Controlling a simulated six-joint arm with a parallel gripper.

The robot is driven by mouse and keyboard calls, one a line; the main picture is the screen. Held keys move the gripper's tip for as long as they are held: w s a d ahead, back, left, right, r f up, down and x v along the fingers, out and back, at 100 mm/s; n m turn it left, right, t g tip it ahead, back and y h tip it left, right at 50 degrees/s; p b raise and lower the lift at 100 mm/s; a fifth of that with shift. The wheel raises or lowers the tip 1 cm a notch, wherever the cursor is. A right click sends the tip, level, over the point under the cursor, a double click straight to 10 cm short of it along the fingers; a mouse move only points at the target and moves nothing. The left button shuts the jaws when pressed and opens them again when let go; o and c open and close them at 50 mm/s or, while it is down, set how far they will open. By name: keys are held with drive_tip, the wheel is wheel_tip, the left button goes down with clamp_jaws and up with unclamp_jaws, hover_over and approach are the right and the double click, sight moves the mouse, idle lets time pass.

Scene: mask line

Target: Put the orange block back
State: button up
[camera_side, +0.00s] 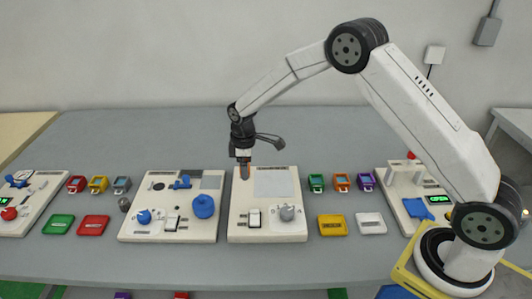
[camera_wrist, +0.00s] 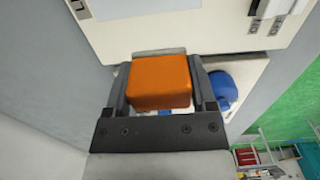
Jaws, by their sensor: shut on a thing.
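The orange block (camera_wrist: 160,83) sits between the two fingers of my gripper (camera_wrist: 160,95) in the wrist view, and the gripper is shut on it. In the side view my gripper (camera_side: 243,163) points down over the back left corner of the middle panel (camera_side: 262,234). I cannot tell whether the block touches the panel.
A panel with blue knobs (camera_side: 203,206) stands just left. A grey knob (camera_side: 288,213) and a white switch (camera_side: 254,218) sit on the front of the middle panel. Small coloured devices (camera_side: 342,182) and yellow (camera_side: 332,225) and white trays (camera_side: 370,223) lie to the right.

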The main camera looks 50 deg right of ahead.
sight(242, 184)
drive_tip(key=shift+w+f, duration=0.6)
drive_tip(key=shift+f, duration=0.1)
drive_tip(key=shift+w+f, duration=0.2)
drive_tip(key=shift+f, duration=1.55)
drive_tip(key=shift+f, duration=0.15)
drive_tip(key=o, duration=1.1)
wheel_tip(242, 184, up, 12)
drive_tip(key=shift+r, duration=0.2)
